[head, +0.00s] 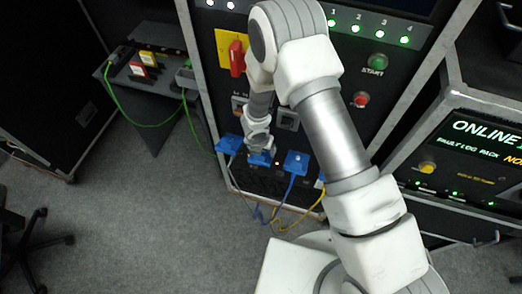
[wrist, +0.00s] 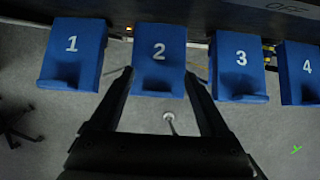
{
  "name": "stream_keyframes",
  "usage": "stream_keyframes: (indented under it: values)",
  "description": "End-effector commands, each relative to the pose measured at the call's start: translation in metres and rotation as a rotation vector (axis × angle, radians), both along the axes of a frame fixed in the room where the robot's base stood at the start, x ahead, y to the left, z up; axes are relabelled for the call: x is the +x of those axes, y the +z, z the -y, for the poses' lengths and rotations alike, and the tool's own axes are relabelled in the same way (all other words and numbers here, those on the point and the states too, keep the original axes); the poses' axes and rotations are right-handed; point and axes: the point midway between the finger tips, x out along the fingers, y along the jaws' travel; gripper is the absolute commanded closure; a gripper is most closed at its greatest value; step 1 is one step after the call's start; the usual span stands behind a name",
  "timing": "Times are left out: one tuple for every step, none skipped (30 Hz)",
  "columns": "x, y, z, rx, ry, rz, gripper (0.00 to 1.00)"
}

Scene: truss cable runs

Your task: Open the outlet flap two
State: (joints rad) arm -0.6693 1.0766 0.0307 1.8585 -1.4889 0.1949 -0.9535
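Outlet flap two (wrist: 158,58) is a blue cover with a white 2, second from the left in the wrist view. In the head view it (head: 261,159) is partly hidden by my gripper (head: 258,148). In the wrist view my gripper (wrist: 158,78) is open, with one dark finger at each side of the flap's lower part. I cannot tell whether the fingers touch it. Flap two looks level with its neighbours, its lower lip facing the camera.
Blue flaps one (wrist: 72,52), three (wrist: 239,65) and four (wrist: 299,72) sit close beside it. Blue and yellow cables (head: 318,211) hang below the row. A red switch (head: 236,58) on a yellow plate is above. The grey floor (head: 150,220) in front is clear.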

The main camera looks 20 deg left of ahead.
Motion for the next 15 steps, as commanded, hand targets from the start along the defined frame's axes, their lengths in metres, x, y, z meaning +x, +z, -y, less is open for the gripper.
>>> stream_keyframes:
  values:
    - [-0.001,0.000,-0.001,0.001,0.001,-0.002,0.20]
    - [-0.002,0.000,-0.001,0.001,0.001,-0.003,0.20]
    - [-0.002,0.000,-0.001,0.001,0.002,-0.004,0.20]
    - [-0.002,0.000,-0.001,0.002,0.002,-0.004,0.20]
    - [-0.003,-0.001,-0.001,0.002,0.002,-0.005,0.20]
    - [-0.003,-0.001,-0.001,0.002,0.002,-0.005,0.20]
    - [-0.003,0.000,-0.001,0.002,0.002,-0.005,0.20]
    - [-0.003,0.000,-0.001,0.001,0.003,-0.006,0.20]
    - [-0.004,0.002,-0.001,0.003,0.003,-0.006,0.20]
    - [-0.004,0.004,-0.001,0.003,0.003,-0.006,0.20]
    - [-0.005,0.006,-0.002,0.003,0.003,-0.006,0.20]
    - [-0.006,0.011,-0.002,0.003,0.002,-0.006,0.20]
    - [-0.006,0.015,-0.002,0.004,0.002,-0.005,0.20]
    - [-0.007,0.020,-0.002,0.005,0.002,-0.005,0.20]
    - [-0.009,0.026,-0.002,0.005,0.002,-0.006,0.20]
